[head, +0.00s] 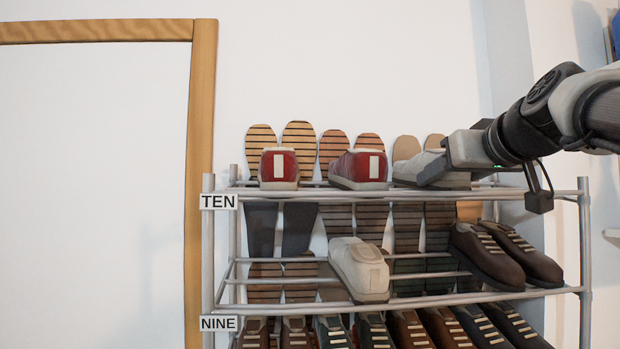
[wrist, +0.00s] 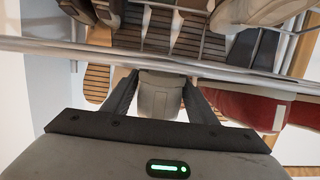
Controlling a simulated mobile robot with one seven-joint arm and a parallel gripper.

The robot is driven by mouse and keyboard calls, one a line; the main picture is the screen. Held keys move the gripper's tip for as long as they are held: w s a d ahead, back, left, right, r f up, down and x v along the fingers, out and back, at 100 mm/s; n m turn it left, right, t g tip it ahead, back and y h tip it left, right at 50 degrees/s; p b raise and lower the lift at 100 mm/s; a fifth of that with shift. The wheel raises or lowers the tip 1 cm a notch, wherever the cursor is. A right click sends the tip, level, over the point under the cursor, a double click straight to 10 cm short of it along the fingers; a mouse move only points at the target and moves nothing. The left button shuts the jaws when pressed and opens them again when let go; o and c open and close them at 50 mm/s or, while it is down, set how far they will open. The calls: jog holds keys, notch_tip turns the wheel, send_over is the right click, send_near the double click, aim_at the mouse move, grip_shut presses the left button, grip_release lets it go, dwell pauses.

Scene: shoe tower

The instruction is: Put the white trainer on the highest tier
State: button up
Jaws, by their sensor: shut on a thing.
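A white trainer (head: 408,169) is at the right part of the highest tier, whose front rail (head: 540,193) carries the label TEN (head: 219,202). It sits level with the red shoes; I cannot tell whether its sole bears on the rails. My gripper (head: 430,170) is shut on it, reaching in from the right and hiding part of it. In the wrist view the trainer (wrist: 160,98) shows between the two dark fingers (wrist: 160,90). A second white trainer (head: 360,268) stands on the tier below, heel to the front.
Two red shoes (head: 279,167) (head: 359,168) stand left of the held trainer on the highest tier. Brown shoes (head: 490,255) stand on the right of the tier below. Some tier space shows right of my gripper, partly hidden by my arm.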

jog(key=shift+r, duration=0.1)
jog(key=o, duration=1.7)
jog(key=shift+s, duration=0.1)
jog(key=s+b, duration=0.1)
jog(key=s, duration=0.3)
jog(key=s+f+b, duration=0.1)
jog(key=s+b, duration=0.1)
jog(key=s, duration=0.3)
jog(key=s+b, duration=0.1)
jog(key=s, duration=0.3)
jog(key=shift+s+d+f+b, duration=0.2)
jog(key=shift+s+b, duration=0.2)
